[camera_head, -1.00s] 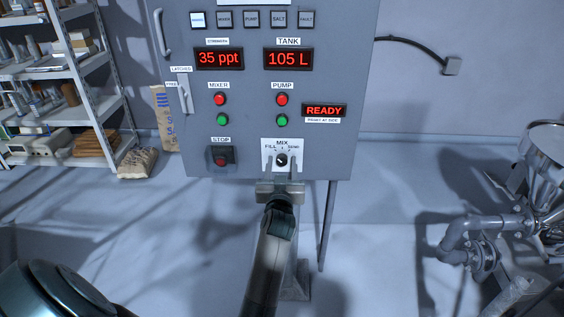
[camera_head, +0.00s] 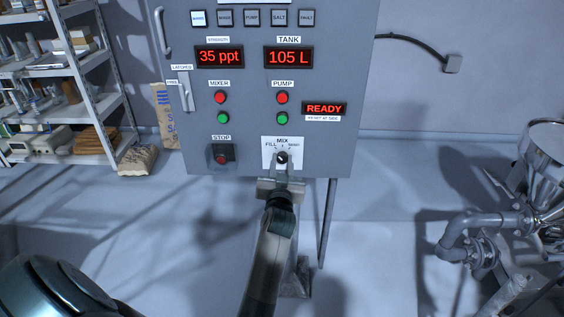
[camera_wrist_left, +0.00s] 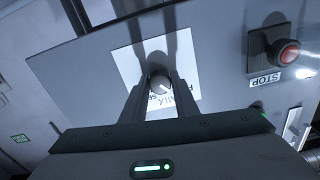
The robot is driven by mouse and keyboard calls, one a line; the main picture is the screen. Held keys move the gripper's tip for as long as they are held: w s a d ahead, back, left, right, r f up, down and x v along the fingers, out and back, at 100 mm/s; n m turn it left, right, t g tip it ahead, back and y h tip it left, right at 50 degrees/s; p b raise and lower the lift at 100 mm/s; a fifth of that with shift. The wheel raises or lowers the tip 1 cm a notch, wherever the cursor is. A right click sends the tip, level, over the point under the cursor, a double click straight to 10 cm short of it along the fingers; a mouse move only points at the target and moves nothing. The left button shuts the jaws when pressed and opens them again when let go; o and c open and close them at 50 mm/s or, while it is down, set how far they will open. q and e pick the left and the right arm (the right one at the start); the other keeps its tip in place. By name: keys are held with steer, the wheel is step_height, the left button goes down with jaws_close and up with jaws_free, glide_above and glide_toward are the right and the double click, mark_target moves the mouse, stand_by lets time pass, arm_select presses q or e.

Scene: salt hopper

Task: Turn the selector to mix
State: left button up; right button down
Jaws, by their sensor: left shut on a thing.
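The selector is a dark round knob (camera_head: 282,157) on a white plate (camera_head: 268,162) at the bottom of the grey panel. The plate reads FILL at left, MIX at top and SEND at right. My left gripper (camera_head: 281,165) reaches up from below and is shut on the knob, one finger on each side. In the left wrist view the knob (camera_wrist_left: 160,84) sits between the fingertips, which hide part of the plate. A light mark shows on the knob, but I cannot tell surely which label it points to. My right gripper is not in view.
A STOP button (camera_head: 221,155) sits left of the selector plate. Mixer and pump buttons are above it, and a display (camera_head: 324,109) reads READY. Shelving (camera_head: 70,100) stands at left, pipework (camera_head: 470,235) at lower right. The floor around the panel's stand is mostly clear.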

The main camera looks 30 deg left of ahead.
arm_select(q)
steer(key=m+p, duration=0.1)
steer(key=m, duration=0.3)
steer(key=shift+r+m, duration=0.1)
steer(key=shift+m, duration=0.3)
steer(key=shift+m+p, duration=0.3)
steer(key=shift+p, duration=0.05)
steer(key=shift+m, duration=1)
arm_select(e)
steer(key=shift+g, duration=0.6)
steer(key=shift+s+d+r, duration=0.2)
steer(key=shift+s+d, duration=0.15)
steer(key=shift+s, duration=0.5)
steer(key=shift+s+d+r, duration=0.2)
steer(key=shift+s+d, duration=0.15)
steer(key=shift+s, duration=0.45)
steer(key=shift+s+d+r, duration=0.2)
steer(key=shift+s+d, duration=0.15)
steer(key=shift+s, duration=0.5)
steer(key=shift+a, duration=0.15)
arm_select(q)
steer(key=o, duration=1.1)
steer(key=shift+c, duration=0.2)
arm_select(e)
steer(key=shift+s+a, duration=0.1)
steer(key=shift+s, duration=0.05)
